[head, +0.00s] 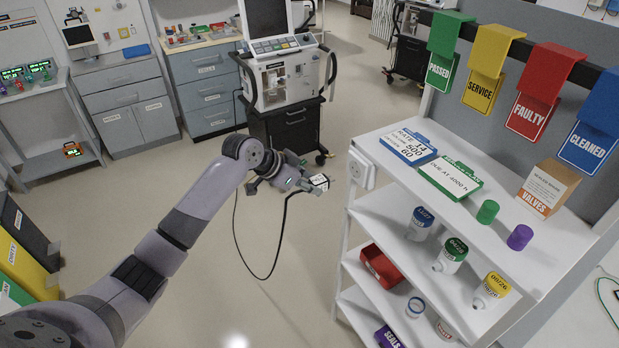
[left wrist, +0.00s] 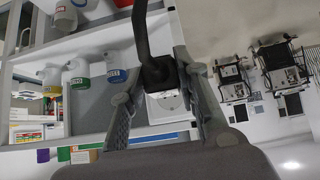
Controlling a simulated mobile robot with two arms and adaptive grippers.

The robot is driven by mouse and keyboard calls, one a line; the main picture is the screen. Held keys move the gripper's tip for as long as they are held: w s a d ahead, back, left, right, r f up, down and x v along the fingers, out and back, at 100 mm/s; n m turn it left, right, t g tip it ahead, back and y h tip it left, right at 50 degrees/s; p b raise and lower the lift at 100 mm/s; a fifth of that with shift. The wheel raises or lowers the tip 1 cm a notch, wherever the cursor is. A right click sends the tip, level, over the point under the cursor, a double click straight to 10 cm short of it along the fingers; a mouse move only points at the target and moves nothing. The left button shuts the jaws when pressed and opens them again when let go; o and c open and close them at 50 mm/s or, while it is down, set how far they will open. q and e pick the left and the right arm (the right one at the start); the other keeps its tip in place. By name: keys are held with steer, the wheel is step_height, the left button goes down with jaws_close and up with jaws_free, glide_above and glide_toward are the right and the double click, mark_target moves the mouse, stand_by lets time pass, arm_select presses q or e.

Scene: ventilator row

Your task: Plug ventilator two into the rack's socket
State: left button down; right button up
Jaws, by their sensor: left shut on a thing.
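My left gripper (head: 312,184) is shut on a dark plug (head: 320,181) with a white marking. The plug's black cable (head: 270,277) hangs in a loop and rises towards the ventilator (head: 288,82) on its dark cart; its number is not readable. The white socket (head: 361,168) is on the near left side of the white rack (head: 350,235). In the head view the plug is left of the socket, with a gap. In the left wrist view the black plug (left wrist: 158,72) is between the fingers, and the socket (left wrist: 166,104) shows behind it. My right gripper is not in view.
The rack holds a blue sign (head: 408,146), a green sign (head: 450,177), a valves box (head: 548,188), several bottles and a red bin (head: 381,266). Coloured tags hang above it. Grey cabinets (head: 205,85) stand at the back left. The floor between is clear.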

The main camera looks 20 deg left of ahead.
mark_target(320, 179)
arm_select(q)
steer(key=shift+w+d+b, duration=0.4)
steer(key=shift+d, duration=0.1)
steer(key=shift+w+d+b, duration=0.35)
steer(key=shift+w+d, duration=0.05)
steer(key=shift+w, duration=0.1)
steer(key=shift+w+d+b, duration=0.35)
steer(key=shift+w, duration=0.15)
steer(key=shift+w+d+b, duration=0.55)
steer(key=shift+w+d, duration=0.15)
steer(key=shift+w, duration=0.15)
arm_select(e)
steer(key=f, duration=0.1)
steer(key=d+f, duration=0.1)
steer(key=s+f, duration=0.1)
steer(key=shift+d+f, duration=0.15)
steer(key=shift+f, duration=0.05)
arm_select(q)
steer(key=shift+r, duration=0.1)
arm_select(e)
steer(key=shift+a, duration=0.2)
arm_select(q)
steer(key=shift+w+d+r+p, duration=0.1)
steer(key=shift+p, duration=0.25)
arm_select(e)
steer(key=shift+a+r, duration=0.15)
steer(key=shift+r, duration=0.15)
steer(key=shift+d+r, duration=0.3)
